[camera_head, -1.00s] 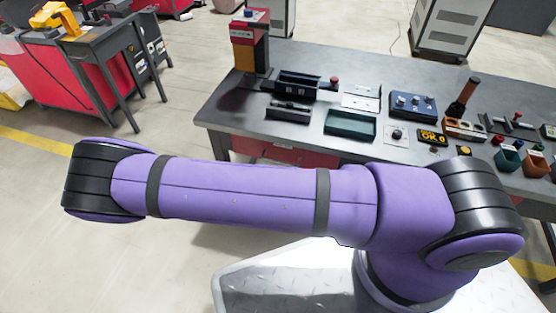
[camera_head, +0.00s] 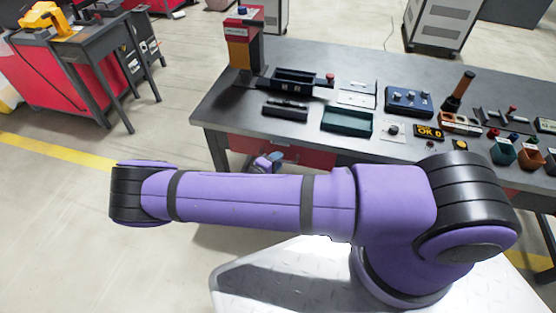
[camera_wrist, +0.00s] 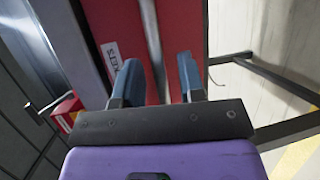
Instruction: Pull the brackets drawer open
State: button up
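The red drawer front (camera_wrist: 183,25) fills the middle of the wrist view, with a white label (camera_wrist: 111,55) whose visible letters seem to end in "ETS". A grey bar handle (camera_wrist: 152,40) runs along it. My gripper (camera_wrist: 158,72) is open, with one blue-grey finger on each side of the bar and a gap on both sides. Whether the fingertips touch the drawer front cannot be told. In the head view the red drawer front (camera_head: 308,157) shows under the table edge, partly hidden by my arm, and my gripper (camera_head: 268,161) is at its left part.
The grey workbench (camera_head: 225,105) above the drawer carries a dark tray (camera_head: 293,80), a green tray (camera_head: 347,121), a blue control box (camera_head: 408,101) and several small parts. A table leg stands left of the drawer. The floor (camera_head: 60,225) to the left is clear.

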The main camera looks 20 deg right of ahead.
jog(key=shift+w+d, duration=0.25)
jog(key=shift+d, duration=0.1)
grip_shut()
jog(key=shift+s, duration=0.1)
jog(key=s+a, duration=1.2)
jog(key=s, duration=0.5)
jog(key=shift+a, duration=0.2)
grip_release()
